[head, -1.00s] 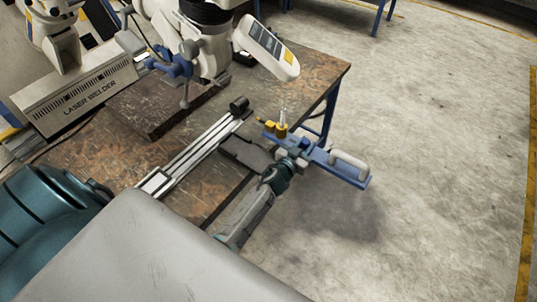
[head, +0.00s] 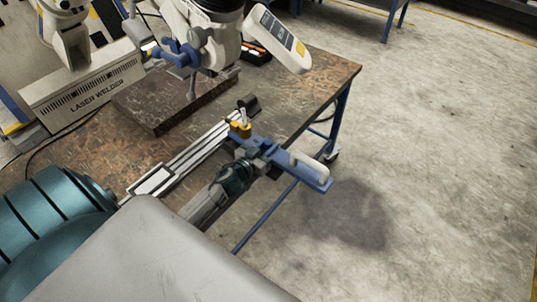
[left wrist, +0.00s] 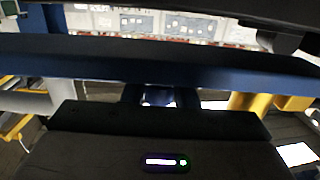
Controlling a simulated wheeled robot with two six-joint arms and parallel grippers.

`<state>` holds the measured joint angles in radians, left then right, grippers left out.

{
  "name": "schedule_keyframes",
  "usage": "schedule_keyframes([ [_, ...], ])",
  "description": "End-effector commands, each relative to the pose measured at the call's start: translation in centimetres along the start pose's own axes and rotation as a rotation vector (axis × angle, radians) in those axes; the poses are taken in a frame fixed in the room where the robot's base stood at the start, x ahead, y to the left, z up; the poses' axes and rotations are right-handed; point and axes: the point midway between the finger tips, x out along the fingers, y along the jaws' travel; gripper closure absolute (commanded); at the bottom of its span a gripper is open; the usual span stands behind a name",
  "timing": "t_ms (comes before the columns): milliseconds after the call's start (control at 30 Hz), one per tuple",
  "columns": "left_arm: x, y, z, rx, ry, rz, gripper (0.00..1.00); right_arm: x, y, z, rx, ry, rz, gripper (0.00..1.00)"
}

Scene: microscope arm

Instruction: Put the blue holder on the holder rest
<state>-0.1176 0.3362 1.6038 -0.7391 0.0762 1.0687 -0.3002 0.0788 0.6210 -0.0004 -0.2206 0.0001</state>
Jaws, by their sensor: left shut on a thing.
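The blue holder (head: 302,172) is a blue bar with a white handle on its right end and a yellow clamp with a pale upright pin on its left end. My left gripper (head: 262,150) is shut on its middle. The holder lies across the table's right edge in the head view, its yellow end in front of the far end of a silver rail (head: 190,154). I cannot tell whether it touches anything. In the left wrist view the blue bar (left wrist: 150,62) spans the picture. No part is clearly recognisable as the holder rest. My right gripper is not in view.
A worn brown table (head: 300,98) carries a dark slab (head: 160,108) and a white laser welder box (head: 85,90). A white arm with a display (head: 278,38) and a blue clamp (head: 182,54) hangs over the slab. The floor right of the table is clear.

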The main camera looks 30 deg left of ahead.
Motion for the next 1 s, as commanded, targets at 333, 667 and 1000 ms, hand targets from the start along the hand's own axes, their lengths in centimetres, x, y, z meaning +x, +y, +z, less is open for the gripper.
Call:
schedule_keyframes([
  [333, 0.3, 0.1, 3.0, -0.002, 0.004, 0.001, 1.00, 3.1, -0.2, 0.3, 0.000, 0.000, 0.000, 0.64],
  [667, 0.2, 0.1, 3.4, -0.001, -0.001, -0.001, 0.72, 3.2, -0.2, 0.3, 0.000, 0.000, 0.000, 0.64],
  [1000, 0.2, 0.1, 3.3, -0.001, -0.001, -0.001, 0.52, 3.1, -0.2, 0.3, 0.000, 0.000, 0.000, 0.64],
])
